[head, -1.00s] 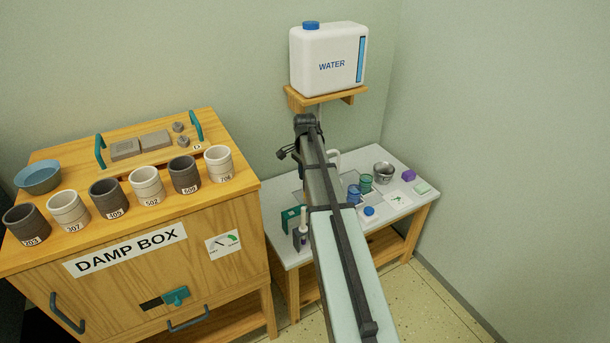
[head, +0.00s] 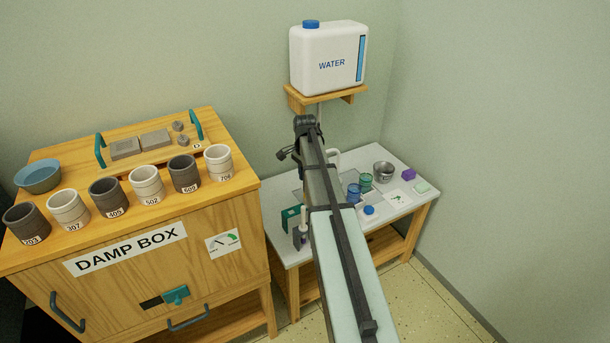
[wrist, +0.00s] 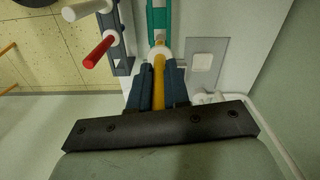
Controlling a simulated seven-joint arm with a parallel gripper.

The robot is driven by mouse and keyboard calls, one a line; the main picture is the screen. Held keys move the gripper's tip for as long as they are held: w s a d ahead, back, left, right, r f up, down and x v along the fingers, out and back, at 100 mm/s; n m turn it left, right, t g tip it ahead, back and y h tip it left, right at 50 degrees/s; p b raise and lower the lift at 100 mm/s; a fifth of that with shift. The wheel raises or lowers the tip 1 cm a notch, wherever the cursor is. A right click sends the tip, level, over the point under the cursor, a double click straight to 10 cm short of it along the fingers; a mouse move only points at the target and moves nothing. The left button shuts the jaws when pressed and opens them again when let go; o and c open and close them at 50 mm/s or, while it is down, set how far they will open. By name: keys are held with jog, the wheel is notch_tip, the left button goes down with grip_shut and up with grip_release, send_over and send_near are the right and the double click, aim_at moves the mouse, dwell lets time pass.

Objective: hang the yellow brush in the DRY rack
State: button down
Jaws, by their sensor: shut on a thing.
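My gripper (wrist: 159,82) is shut on the yellow brush (wrist: 159,78), whose yellow handle lies between the two dark blue fingers in the wrist view. A pale round part at the far end of the handle meets or overlaps a teal holder (wrist: 160,18); I cannot tell whether they touch. The teal holder also shows in the head view (head: 290,218), at the left of the white table. No DRY label is readable. In the head view my arm hides the gripper and the yellow brush.
Left of the gripper, a dark grey holder (wrist: 121,62) carries a red-handled brush (wrist: 98,52) and a white-handled one (wrist: 86,9). On the table (head: 412,208) stand blue and green jars (head: 354,193) and a metal bowl (head: 383,171). A damp box (head: 135,262) is left, walls behind.

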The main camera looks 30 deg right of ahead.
jog(key=shift+f, duration=4.5)
